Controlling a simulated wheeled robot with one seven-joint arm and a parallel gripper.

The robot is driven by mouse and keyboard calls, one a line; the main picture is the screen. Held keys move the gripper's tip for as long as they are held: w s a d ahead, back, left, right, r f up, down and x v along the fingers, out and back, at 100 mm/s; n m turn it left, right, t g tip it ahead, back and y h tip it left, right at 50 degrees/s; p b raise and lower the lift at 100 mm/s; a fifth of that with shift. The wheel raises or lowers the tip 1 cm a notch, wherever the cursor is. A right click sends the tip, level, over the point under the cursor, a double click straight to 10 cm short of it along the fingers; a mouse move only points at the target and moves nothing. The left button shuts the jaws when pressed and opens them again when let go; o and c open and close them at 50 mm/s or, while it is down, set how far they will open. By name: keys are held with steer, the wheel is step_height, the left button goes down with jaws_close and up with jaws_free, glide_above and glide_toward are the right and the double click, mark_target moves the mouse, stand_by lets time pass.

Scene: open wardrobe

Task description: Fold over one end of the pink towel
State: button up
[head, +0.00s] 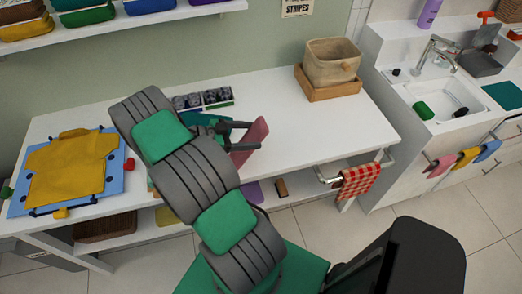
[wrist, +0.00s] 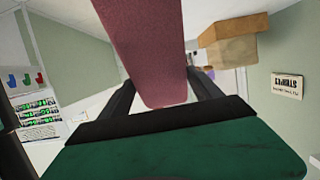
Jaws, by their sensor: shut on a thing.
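The pink towel (head: 252,141) is above the white table, held by my gripper (head: 245,136). It stands up as a slanted flat pink piece in the head view. In the wrist view the pink towel (wrist: 152,45) is a long band between the two dark fingers of my gripper (wrist: 160,88), running to the top edge. My gripper is shut on it. My arm covers part of the table, and I cannot tell whether the towel's lower edge touches the tabletop. Another pink cloth (head: 440,166) hangs on the rail at the right.
The white table (head: 300,140) is clear to the right of my gripper. A beige basket (head: 332,62) stands in a wooden tray at the back. Dark items in a rack (head: 203,98) sit behind my gripper. A yellow shirt (head: 72,167) lies on a blue board at the left.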

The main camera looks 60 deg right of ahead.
steer(key=shift+a+r+p, duration=0.2)
steer(key=shift+r+p, duration=0.1)
steer(key=shift+p, duration=0.5)
steer(key=shift+f, duration=0.25)
steer(key=shift+r+v, duration=0.25)
steer(key=shift+v, duration=1.3)
steer(key=o, duration=0.6)
steer(key=shift+o, duration=0.2)
